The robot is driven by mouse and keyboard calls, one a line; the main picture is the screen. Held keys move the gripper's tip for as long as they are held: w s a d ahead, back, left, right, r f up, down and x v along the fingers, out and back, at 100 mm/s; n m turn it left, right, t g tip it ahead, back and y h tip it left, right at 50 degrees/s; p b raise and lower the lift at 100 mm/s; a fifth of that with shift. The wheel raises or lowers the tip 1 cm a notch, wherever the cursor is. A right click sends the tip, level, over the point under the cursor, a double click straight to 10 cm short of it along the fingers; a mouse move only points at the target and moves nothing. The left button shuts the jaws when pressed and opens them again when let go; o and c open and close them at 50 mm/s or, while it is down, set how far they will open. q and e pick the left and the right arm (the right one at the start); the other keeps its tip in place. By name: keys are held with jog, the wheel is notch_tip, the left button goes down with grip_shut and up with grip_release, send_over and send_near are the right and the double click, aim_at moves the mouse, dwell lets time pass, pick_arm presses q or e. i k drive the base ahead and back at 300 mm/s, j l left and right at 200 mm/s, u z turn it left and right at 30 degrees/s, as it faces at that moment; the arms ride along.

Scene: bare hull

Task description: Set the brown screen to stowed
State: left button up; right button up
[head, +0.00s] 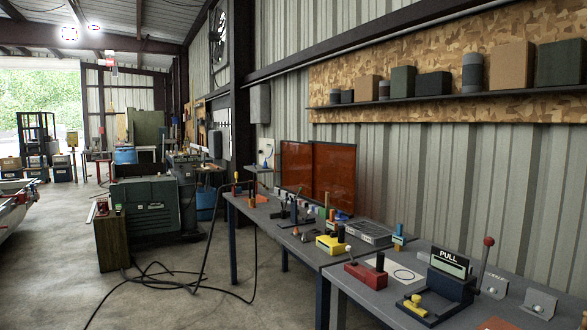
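A brown screen (334,175) stands upright at the back of the far workbench, against the corrugated wall. It is a translucent orange-brown sheet in a dark frame. A second brown panel (296,165) of the same look stands beside it on the left. I cannot tell whether the two are one folding screen or separate pieces. Small items on the bench hide part of the lower edges. Neither of my grippers is in view.
The far workbench (262,217) holds several small tools and blocks. The near bench carries a PULL lever device (449,272) and a red block (366,274). A black cable (160,280) lies on the floor beside a green cabinet (150,205). Floor at lower left is open.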

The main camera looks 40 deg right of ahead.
aim_at(295, 171)
jog(key=i+l+z, duration=0.1)
jog(key=i, duration=1.3)
jog(key=i+z, duration=0.1)
jog(key=i, duration=1.3)
jog(key=i+j+z, duration=0.1)
jog(key=i, duration=1.3)
